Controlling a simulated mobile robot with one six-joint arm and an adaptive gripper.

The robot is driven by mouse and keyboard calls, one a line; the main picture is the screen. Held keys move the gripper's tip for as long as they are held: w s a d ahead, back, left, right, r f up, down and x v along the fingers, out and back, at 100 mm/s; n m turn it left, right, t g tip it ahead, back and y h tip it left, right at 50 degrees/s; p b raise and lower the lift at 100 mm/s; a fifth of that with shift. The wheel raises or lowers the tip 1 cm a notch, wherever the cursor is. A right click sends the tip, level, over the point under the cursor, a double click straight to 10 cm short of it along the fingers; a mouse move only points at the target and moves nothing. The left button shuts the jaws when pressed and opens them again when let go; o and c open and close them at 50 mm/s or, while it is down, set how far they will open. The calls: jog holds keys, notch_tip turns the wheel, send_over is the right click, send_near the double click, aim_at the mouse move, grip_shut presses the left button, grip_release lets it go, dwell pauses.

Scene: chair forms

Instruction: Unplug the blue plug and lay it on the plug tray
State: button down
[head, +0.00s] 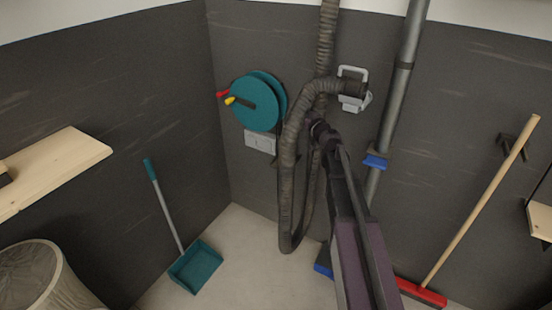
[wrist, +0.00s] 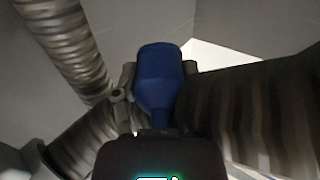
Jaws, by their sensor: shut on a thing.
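The blue plug (wrist: 158,75) is upright in the middle of the wrist view, its narrow end toward the camera. My gripper (wrist: 160,85) is shut on it, with a finger at each side. In the head view my gripper is largely hidden by the ribbed hose and my arm, and the plug cannot be made out. A white socket box (head: 259,142) is on the back wall below the teal reel. Whether the plug still sits in a socket cannot be told. I cannot identify the plug tray with certainty.
A thick ribbed hose (head: 289,170) hangs close around my arm; hose (wrist: 262,115) also shows beside the plug. A teal cable reel (head: 255,105), a white wall inlet (head: 353,76) and a grey pipe (head: 399,85) are near. A wooden shelf (head: 60,163) juts out left. A dustpan (head: 196,267) is on the floor.

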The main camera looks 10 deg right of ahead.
jog(key=w+a+f+m+g+h+b, duration=0.1)
jog(key=w+f+h+b, duration=0.4)
jog(key=f+b, duration=0.6)
jog(key=w+a+f+m+h+b, duration=0.4)
jog(key=w+f+m+h+b, duration=0.1)
jog(key=f+b, duration=0.6)
jog(key=w+a+f+m+g+h+b, duration=0.1)
jog(key=w+a+f+m+h+b, duration=0.2)
jog(key=w+f+h+b, duration=0.3)
jog(key=shift+w+f+m+g+b, duration=0.3)
jog(key=shift+w+f+m+b, duration=0.45)
jog(key=shift+f+b, duration=1.8)
jog(key=shift+s, duration=0.2)
jog(key=shift+d, duration=0.1)
jog(key=b, duration=0.2)
send_over(286, 161)
jog(key=v, duration=0.2)
jog(key=shift+w+f, duration=0.1)
jog(key=shift+f, duration=0.9)
jog(key=shift+w+d+f+b, duration=0.25)
jog(key=shift+f+b, duration=0.3)
jog(key=shift+f, duration=0.05)
jog(key=shift+w+d+f+b, duration=0.2)
jog(key=shift+w+f+b, duration=0.1)
jog(key=shift+f+b, duration=0.3)
jog(key=shift+w+d+f+b, duration=0.25)
jog(key=shift+f+b, duration=0.3)
